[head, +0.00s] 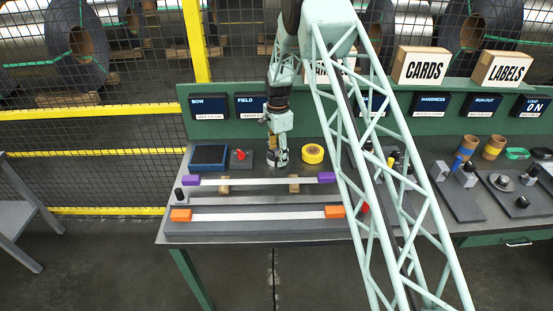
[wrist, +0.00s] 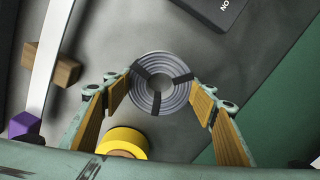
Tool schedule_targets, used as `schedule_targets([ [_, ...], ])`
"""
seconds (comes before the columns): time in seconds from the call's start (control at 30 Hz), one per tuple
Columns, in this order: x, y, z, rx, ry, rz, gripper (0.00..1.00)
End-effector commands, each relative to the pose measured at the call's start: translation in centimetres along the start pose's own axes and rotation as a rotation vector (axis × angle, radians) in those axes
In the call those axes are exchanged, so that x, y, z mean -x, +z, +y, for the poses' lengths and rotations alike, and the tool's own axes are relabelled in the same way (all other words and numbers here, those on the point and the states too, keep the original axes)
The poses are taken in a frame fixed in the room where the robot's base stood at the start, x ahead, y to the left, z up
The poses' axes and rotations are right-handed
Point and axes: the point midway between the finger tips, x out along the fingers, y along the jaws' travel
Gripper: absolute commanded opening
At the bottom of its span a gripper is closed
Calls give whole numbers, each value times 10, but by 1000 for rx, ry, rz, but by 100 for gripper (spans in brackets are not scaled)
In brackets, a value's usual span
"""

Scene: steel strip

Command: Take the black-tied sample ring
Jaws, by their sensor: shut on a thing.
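The sample ring (wrist: 176,97) is a grey, coiled steel ring with several black ties around it. In the wrist view it sits between my fingertips, its flat face toward the camera. My gripper (head: 278,160) points down at the back of the bench in the head view, between the red-knobbed block and the yellow roll. Its two fingers (wrist: 160,95) are shut on the ring from both sides. In the head view the ring is small and mostly hidden by the fingers. I cannot tell whether it touches the bench top.
A yellow roll (head: 312,153) stands close to the right of my gripper; the wrist view shows it near one finger (wrist: 123,143). A blue tray (head: 208,156) and red-knobbed block (head: 240,155) lie left. Strips with purple (head: 326,178) and orange (head: 335,212) end blocks lie in front.

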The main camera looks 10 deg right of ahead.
Motion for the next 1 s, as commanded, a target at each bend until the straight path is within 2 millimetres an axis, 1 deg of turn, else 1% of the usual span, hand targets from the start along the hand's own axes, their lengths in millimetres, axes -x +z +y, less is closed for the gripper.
schedule_targets([
  [0.27,3,0,0,0,-1,0,35],
  [1.0,37,0,-1,0,-1,0,35],
])
